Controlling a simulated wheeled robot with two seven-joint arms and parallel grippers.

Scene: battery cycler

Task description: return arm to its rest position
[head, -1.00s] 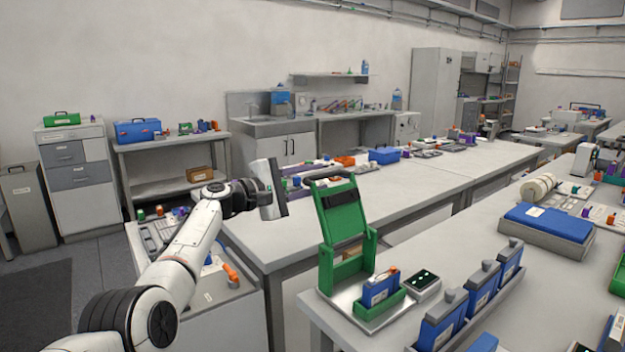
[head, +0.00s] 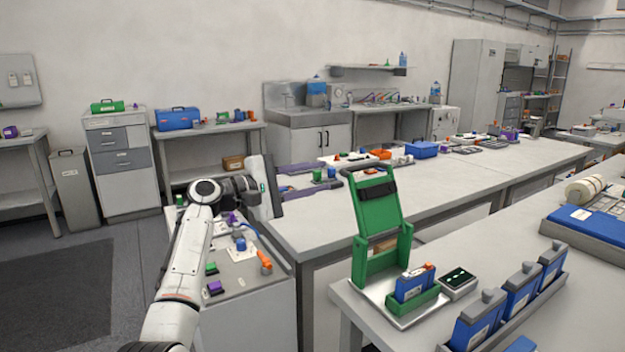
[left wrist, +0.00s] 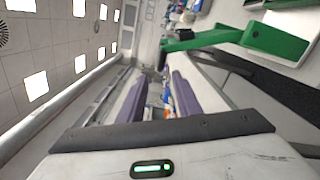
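My left arm reaches up from the bottom left of the head view. Its gripper (head: 262,188) is a pale grey block at the end of a dark wrist, seen edge-on. It appears in front of the near end of the long middle bench and left of the green stand. My right arm and gripper are not in view.
A green stand (head: 378,215) holding a blue battery pack (head: 411,287) stands on the near right bench. Several blue units (head: 520,290) sit in a rack beside it. A low cabinet (head: 250,300) with small parts lies behind my arm. Open floor (head: 60,290) is at left.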

